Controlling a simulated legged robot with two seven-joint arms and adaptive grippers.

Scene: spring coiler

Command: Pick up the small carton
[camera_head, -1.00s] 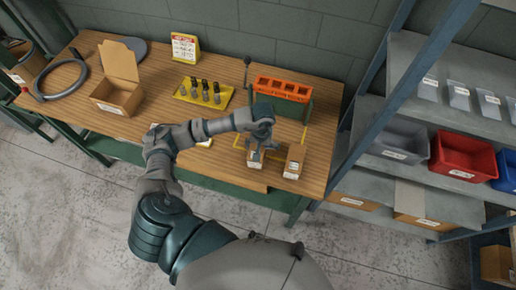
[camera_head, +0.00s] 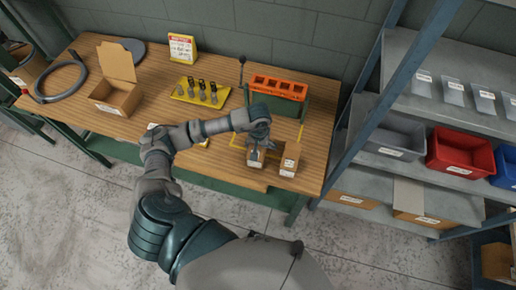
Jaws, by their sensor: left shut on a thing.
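Two small brown cartons with white labels are at the front right of the wooden bench. My left gripper (camera_head: 257,146) comes down from above on the left carton (camera_head: 256,160) and is shut on it, with the fingers hiding part of its top. The carton is upright; I cannot tell whether it is clear of the bench top. The other carton (camera_head: 289,160) stands upright close to its right, apart from the gripper. My right gripper is not in view.
An orange-topped green fixture (camera_head: 278,88) with an upright lever stands behind the cartons. A yellow tray (camera_head: 200,93) of dark parts, an open carton (camera_head: 116,97) and a grey ring (camera_head: 62,82) are further left. A shelf rack with bins (camera_head: 460,152) stands right.

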